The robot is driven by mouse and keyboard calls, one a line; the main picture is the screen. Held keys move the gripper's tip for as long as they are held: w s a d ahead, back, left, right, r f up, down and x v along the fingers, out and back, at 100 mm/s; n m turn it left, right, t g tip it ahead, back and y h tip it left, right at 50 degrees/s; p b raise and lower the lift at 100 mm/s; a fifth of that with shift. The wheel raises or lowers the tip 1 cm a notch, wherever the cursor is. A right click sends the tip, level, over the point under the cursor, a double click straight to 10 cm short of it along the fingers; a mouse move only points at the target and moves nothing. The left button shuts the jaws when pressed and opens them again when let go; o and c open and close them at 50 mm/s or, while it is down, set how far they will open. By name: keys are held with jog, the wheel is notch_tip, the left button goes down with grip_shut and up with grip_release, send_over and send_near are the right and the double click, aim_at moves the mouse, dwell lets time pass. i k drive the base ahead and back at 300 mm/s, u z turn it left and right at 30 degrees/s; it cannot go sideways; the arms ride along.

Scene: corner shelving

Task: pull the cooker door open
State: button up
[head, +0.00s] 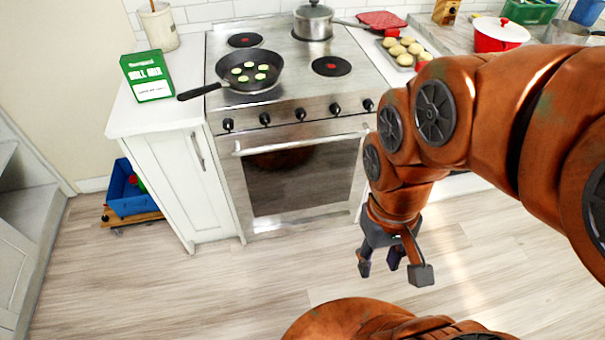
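The cooker (290,115) stands against the back wall, with a steel front and a row of black knobs. Its oven door (237,190) has a dark glass window and looks shut. The door's handle (300,139) is a horizontal steel bar along the top edge; its right end is near my arm. My gripper (394,272) hangs in front of the cooker's right side, below handle height and over the floor. It points down, its dark fingers are spread apart, and nothing is between them. It does not appear to touch the door.
A frying pan (250,67) with food sits on the hob, its handle sticking out left. A steel pot (313,22) is at the back. A blue crate (130,190) stands left of the white cabinet (170,185). The floor (200,285) before the cooker is clear.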

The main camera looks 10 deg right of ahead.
aim_at(275, 175)
jog(key=u, duration=1.8)
jog(key=i, duration=0.8)
jog(key=z, duration=1.65)
